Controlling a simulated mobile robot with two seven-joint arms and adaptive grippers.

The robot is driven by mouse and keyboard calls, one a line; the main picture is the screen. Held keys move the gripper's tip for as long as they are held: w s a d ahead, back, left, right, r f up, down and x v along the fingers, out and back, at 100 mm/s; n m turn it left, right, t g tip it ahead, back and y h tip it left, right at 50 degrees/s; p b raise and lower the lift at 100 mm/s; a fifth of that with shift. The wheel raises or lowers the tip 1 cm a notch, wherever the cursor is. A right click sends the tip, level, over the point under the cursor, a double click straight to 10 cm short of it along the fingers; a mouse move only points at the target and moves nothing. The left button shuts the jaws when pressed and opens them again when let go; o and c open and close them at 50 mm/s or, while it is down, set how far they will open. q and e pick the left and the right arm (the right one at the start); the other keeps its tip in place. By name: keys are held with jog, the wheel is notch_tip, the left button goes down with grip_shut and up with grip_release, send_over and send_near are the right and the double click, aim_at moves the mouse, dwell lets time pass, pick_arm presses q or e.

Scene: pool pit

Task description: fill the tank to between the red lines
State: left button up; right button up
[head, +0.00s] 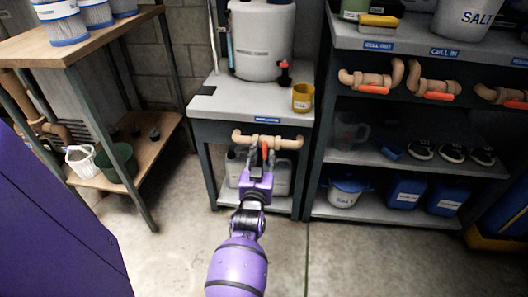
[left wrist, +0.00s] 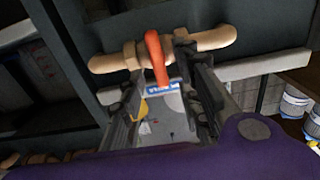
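A white tank (head: 262,42) stands on a small grey table (head: 222,100). A clear upright tube with a blue part runs along its left side; I cannot make out the red lines or the liquid level. Below the tabletop is a tan pipe (head: 285,142) with an orange valve handle (head: 264,150), which points across the pipe. My left gripper (head: 261,165) is at this valve. In the left wrist view, the handle (left wrist: 157,58) lies between the spread fingers of my gripper (left wrist: 163,95), with gaps at both sides. My right gripper is out of view.
A yellow cup (head: 303,97) stands at the table's right edge. The shelf at right holds more tan pipes with orange handles (head: 440,96), a salt bucket (head: 478,18) and blue containers (head: 407,192). A wooden shelf (head: 85,45) stands at left. The floor in front is clear.

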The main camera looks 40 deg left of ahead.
pick_arm(q)
jog(key=v, duration=0.5)
dwell(0.5)
